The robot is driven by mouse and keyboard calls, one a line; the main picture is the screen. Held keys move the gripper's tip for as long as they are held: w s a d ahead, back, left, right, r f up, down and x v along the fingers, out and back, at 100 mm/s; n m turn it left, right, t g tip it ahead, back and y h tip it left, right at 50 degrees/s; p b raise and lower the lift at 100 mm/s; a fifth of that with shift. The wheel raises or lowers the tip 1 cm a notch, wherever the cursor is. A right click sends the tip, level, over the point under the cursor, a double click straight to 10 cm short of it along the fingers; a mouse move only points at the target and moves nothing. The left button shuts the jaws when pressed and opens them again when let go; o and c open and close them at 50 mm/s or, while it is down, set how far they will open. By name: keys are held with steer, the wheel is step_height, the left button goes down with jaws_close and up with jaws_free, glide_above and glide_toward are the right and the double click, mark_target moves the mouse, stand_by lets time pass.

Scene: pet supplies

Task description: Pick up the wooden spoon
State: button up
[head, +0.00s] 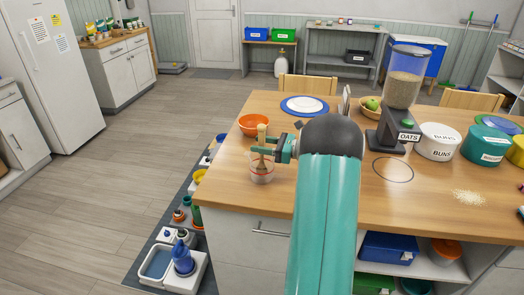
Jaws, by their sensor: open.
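The wooden spoon (262,131) stands roughly upright in a clear jar (261,174) with a red band, near the counter's left front edge. Only its upper part shows clearly. My gripper (266,147), green and dark, is at the spoon's upper part, just above the jar's rim. Its jaws are open. I cannot tell whether a finger touches the spoon or whether the spoon is fully between the fingers. My teal forearm with its dark joint hides part of the counter to the right.
An orange bowl (254,124) sits close behind the jar. A blue-rimmed plate (304,105) lies farther back. Spilled grains (468,197) lie at the right front.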

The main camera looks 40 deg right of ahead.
jaws_close()
